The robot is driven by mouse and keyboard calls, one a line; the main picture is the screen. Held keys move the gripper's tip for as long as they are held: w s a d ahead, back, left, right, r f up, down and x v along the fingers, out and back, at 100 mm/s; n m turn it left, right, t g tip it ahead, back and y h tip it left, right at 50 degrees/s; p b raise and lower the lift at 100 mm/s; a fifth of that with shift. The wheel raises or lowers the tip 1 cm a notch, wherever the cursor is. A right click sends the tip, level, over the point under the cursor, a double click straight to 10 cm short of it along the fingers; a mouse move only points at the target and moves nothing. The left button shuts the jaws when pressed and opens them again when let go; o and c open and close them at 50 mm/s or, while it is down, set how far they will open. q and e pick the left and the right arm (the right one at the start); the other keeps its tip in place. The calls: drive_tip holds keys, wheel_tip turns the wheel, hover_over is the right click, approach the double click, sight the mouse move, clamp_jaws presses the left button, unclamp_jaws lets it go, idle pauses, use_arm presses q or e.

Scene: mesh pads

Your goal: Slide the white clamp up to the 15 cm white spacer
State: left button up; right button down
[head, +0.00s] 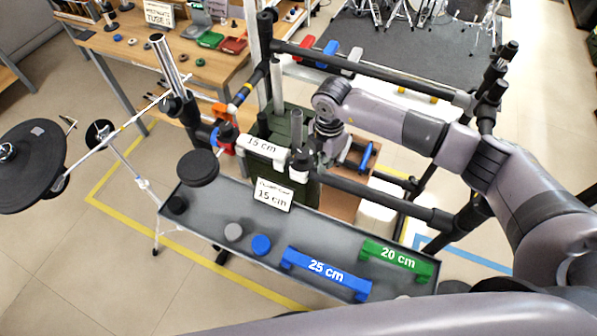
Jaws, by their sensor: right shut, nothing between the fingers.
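The white spacer (262,147) marked 15 cm lies along the front black bar of the rack, left of the picture's middle. A small white part that looks like the white clamp (297,152) sits at the spacer's right end, by the foot of an upright grey rod. Whether it touches the spacer I cannot tell. My right gripper (317,159) points down just right of this clamp, shut and empty. Its fingertips are small and partly lost against the dark bar. My left gripper is out of view.
Below the bar, a grey tray (205,238) holds a blue 25 cm spacer (325,272), a green 20 cm spacer (397,260), round caps and a 15 cm sign (272,195). A black drum pad (198,168) and a red-and-blue clamp (226,137) are left of the white spacer.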

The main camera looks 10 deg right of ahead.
sight(304, 154)
drive_tip(key=shift+w+a+b, duration=0.5)
drive_tip(key=shift+a, duration=0.25)
drive_tip(key=shift+w+a+b, duration=0.45)
drive_tip(key=shift+w+a, duration=0.05)
drive_tip(key=shift+a, duration=0.2)
idle(0.5)
drive_tip(key=shift+w+a, duration=0.15)
drive_tip(key=shift+a, duration=0.1)
drive_tip(key=shift+w+a+r+b, duration=0.1)
drive_tip(key=shift+w+a+b, duration=0.5)
drive_tip(key=shift+a+b, duration=0.3)
drive_tip(key=shift+d+p, duration=0.15)
drive_tip(key=shift+p, duration=0.15)
drive_tip(key=shift+s+d, duration=0.15)
drive_tip(key=shift+s+d+p, duration=0.65)
drive_tip(key=shift+d, duration=0.3)
wheel_tip(304, 154, up, 8)
drive_tip(key=p, duration=0.5)
drive_tip(key=shift+p, duration=0.3)
